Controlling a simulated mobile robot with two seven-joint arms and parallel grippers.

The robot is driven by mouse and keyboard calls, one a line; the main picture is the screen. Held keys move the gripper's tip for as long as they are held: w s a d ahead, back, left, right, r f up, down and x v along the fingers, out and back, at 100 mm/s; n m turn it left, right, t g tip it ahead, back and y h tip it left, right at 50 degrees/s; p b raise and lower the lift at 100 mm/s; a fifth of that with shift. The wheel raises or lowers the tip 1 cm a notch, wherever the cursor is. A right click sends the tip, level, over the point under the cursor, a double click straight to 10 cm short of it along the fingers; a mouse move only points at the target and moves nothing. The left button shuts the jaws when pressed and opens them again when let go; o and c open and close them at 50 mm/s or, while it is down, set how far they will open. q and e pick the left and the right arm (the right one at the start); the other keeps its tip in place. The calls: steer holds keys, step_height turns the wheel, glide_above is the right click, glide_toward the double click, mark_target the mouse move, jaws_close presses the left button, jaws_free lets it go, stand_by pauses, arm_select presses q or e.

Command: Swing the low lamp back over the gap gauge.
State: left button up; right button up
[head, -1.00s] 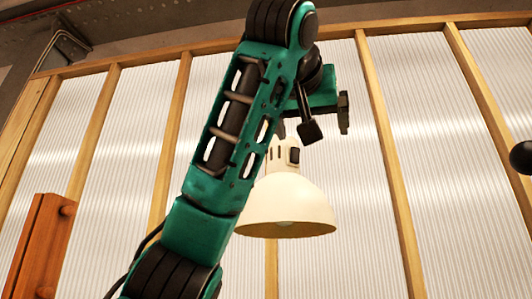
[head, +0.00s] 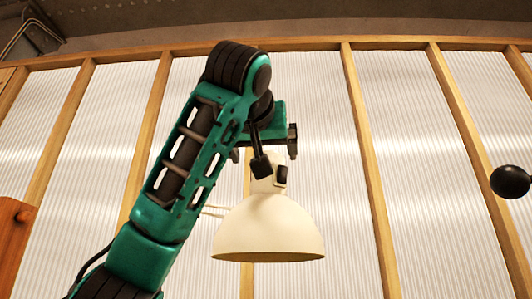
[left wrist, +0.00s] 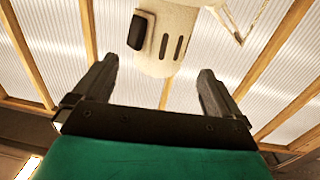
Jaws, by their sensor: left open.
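The low lamp (head: 268,228) has a cream dome shade, opening downward, with a narrow neck above it. Its slotted neck and black switch show in the left wrist view (left wrist: 162,40). My left gripper (head: 262,164), on the green arm, is at the lamp's neck in the head view. In the left wrist view its two dark fingers (left wrist: 157,75) are apart, with the end of the neck showing between their tips. I cannot tell whether they touch it. The gap gauge and my right gripper are not in view.
Thin pale rods (head: 214,211) show left of the shade. A black ball knob (head: 510,181) is at the right edge. An orange-brown wooden piece (head: 12,250) stands at the left edge. Ribbed translucent panels with wooden battens (head: 366,160) form the background.

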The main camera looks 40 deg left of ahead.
mark_target(265, 197)
arm_select(q)
steer(key=p+x, duration=0.1)
steer(key=x, duration=0.3)
steer(key=shift+w+a, duration=0.2)
steer(key=shift+w, duration=0.15)
steer(key=c, duration=1.4)
steer(key=shift+c, duration=0.2)
steer(key=shift+s, duration=0.15)
